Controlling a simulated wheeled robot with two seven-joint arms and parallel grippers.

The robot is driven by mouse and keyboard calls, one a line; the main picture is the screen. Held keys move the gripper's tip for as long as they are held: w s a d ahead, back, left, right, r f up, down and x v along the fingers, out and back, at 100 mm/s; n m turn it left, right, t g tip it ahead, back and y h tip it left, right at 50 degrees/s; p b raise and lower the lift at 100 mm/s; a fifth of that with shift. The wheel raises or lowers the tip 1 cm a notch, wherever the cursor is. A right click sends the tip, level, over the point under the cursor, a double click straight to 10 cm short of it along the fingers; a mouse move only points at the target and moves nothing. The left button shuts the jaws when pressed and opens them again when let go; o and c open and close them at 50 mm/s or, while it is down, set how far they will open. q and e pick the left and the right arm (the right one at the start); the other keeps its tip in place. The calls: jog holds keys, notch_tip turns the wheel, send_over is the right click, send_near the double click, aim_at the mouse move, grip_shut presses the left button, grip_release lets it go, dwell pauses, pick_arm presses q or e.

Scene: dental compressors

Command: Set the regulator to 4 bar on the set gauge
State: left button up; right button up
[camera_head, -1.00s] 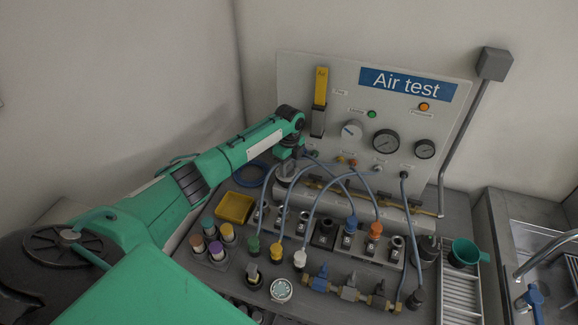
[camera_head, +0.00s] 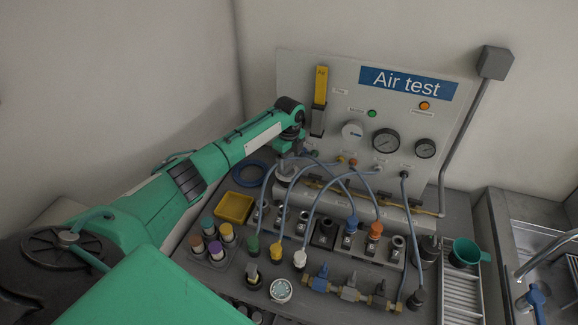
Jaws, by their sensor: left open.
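The upright white Air test panel (camera_head: 312,75) carries a pale round knob (camera_head: 351,130), which looks like the regulator, with a small blue mark on its face. Right of it are a larger dark-rimmed gauge (camera_head: 386,142) and a smaller gauge (camera_head: 425,148). Their needles and labels are too small to read, so I cannot tell which is the set gauge. My left gripper (camera_head: 286,168) points down in front of the panel's left part, left of and below the knob and apart from it. It is open; its fingertips are hard to make out. My right gripper is out of view.
Blue hoses arch over a block of fittings (camera_head: 324,234) below the panel. A yellow tray (camera_head: 235,207) and coloured-top cylinders stand left. A teal cup (camera_head: 465,252) is at right, beside a sink. Green and orange lamps sit above the gauges.

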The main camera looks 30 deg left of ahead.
aim_at(289, 167)
pick_arm(q)
notch_tip(289, 167, up, 12)
jog(key=b, duration=0.2)
jog(key=shift+f+b, duration=0.25)
jog(key=shift+b, duration=0.15)
